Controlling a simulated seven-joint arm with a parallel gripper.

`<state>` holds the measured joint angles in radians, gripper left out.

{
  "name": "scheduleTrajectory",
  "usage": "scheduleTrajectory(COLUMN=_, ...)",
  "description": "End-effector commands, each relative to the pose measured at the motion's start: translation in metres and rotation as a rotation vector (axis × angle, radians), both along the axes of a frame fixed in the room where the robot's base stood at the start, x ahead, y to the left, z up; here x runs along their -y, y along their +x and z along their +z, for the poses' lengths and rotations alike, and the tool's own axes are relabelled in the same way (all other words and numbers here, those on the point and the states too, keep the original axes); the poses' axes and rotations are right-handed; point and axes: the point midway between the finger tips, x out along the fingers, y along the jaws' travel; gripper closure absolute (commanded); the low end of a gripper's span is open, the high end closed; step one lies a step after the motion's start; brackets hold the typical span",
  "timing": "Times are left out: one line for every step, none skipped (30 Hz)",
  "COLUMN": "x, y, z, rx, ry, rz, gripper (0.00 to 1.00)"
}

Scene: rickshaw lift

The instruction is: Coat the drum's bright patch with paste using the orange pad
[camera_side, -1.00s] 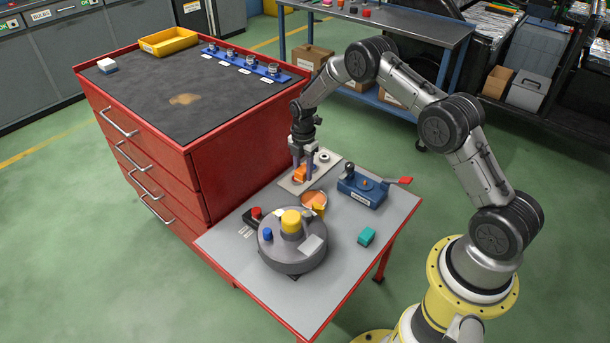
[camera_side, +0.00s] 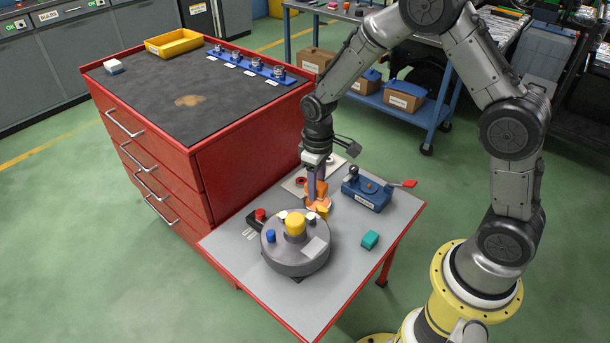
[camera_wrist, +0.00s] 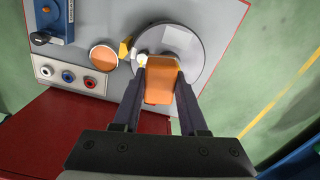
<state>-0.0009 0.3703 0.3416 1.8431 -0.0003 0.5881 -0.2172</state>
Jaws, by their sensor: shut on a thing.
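My gripper (camera_side: 317,182) is shut on the orange pad (camera_wrist: 161,82). In the side view the pad (camera_side: 316,189) hangs near the round orange-topped dish (camera_side: 319,206), partly covering it. In the wrist view the dish (camera_wrist: 103,57) lies left of the pad. The grey drum (camera_side: 284,262) stands on the table in front, with a yellow knob (camera_side: 295,223) and smaller blue and white ones on top. A pale bright patch (camera_side: 315,247) shows on its top. In the wrist view the pad hides part of the drum (camera_wrist: 197,32). Whether paste is on the pad, I cannot tell.
A small yellow block (camera_wrist: 126,47) sits between dish and drum. A pale plate with three rings (camera_wrist: 68,77) and a blue fixture with a red handle (camera_side: 368,189) lie behind. A teal block (camera_side: 370,240) stands right of the drum. A red cabinet (camera_side: 240,140) rises at left.

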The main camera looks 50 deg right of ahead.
Motion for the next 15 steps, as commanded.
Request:
scheduleTrajectory(x=0.000, y=-0.002, z=-0.001, rx=0.000, ry=0.000, rz=-0.057, gripper=1.00)
scheduleTrajectory(x=0.000, y=-0.002, z=-0.001, rx=0.001, ry=0.000, rz=-0.088, gripper=1.00)
scheduleTrajectory(x=0.000, y=-0.003, z=-0.001, rx=0.001, ry=0.000, rz=-0.123, gripper=1.00)
scheduleTrajectory(x=0.000, y=-0.002, z=-0.001, rx=0.002, ry=0.000, rz=-0.146, gripper=1.00)
scheduleTrajectory(x=0.000, y=-0.002, z=-0.001, rx=0.002, ry=0.000, rz=-0.165, gripper=1.00)
scheduleTrajectory(x=0.000, y=-0.002, z=-0.001, rx=0.001, ry=0.000, rz=-0.185, gripper=1.00)
scheduleTrajectory(x=-0.001, y=-0.002, z=-0.002, rx=0.001, ry=0.000, rz=-0.197, gripper=1.00)
scheduleTrajectory(x=-0.002, y=-0.003, z=-0.004, rx=0.000, ry=0.000, rz=-0.204, gripper=1.00)
scheduleTrajectory(x=-0.006, y=-0.003, z=-0.008, rx=-0.001, ry=-0.001, rz=-0.209, gripper=1.00)
scheduleTrajectory(x=-0.009, y=-0.004, z=-0.012, rx=-0.002, ry=-0.001, rz=-0.209, gripper=1.00)
scheduleTrajectory(x=-0.014, y=-0.005, z=-0.017, rx=-0.004, ry=-0.001, rz=-0.206, gripper=1.00)
scheduleTrajectory(x=-0.021, y=-0.007, z=-0.025, rx=-0.004, ry=-0.001, rz=-0.201, gripper=1.00)
scheduleTrajectory(x=-0.026, y=-0.009, z=-0.031, rx=-0.005, ry=-0.001, rz=-0.196, gripper=1.00)
scheduleTrajectory(x=-0.032, y=-0.010, z=-0.038, rx=-0.005, ry=-0.001, rz=-0.190, gripper=1.00)
scheduleTrajectory(x=-0.040, y=-0.013, z=-0.047, rx=-0.005, ry=-0.001, rz=-0.185, gripper=1.00)
